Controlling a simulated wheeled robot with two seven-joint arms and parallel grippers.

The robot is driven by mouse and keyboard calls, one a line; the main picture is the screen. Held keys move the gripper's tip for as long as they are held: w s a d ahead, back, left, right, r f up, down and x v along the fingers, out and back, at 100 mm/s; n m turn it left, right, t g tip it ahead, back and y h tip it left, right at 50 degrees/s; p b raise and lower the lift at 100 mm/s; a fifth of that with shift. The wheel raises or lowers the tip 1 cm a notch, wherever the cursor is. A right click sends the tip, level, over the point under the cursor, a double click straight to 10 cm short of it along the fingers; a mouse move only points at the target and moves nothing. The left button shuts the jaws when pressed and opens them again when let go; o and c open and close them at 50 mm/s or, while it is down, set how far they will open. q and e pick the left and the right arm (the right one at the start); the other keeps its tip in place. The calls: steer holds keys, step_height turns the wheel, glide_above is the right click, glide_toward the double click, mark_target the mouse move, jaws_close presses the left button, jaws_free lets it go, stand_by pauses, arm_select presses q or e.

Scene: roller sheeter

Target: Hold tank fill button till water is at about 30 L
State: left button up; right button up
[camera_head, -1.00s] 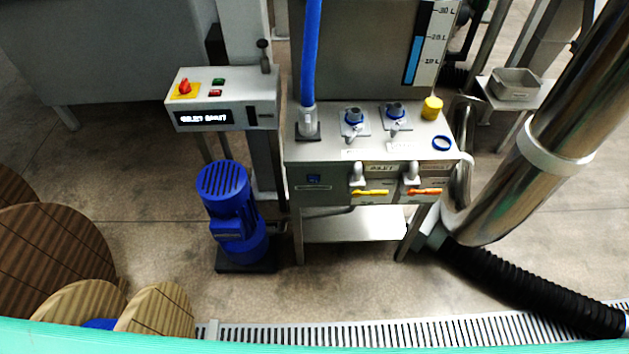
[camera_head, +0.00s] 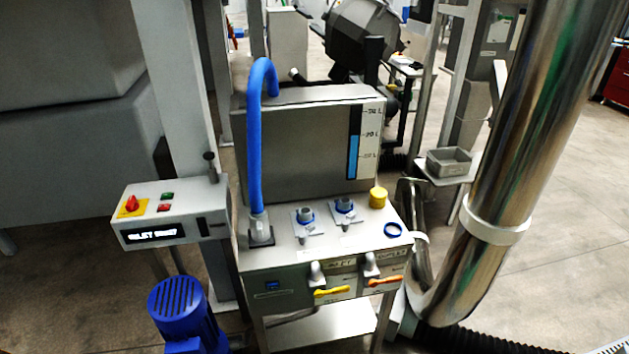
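The grey water tank (camera_head: 300,150) stands on a metal unit in the middle of the view. Its level gauge (camera_head: 353,145) is a dark strip with a blue column, whose top is at about the 20 L mark. On the unit's front panel a small blue button or display (camera_head: 272,286) sits at the left; I cannot tell whether it is the fill button. A yellow-handled valve (camera_head: 331,291) and an orange-handled valve (camera_head: 385,281) are to its right. Neither of my grippers is in view.
A control box (camera_head: 170,215) with a red knob and green and red buttons stands left of the tank. A blue motor (camera_head: 186,312) is below it. A large steel pipe (camera_head: 530,130) slants down at the right. Open floor lies beyond the pipe.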

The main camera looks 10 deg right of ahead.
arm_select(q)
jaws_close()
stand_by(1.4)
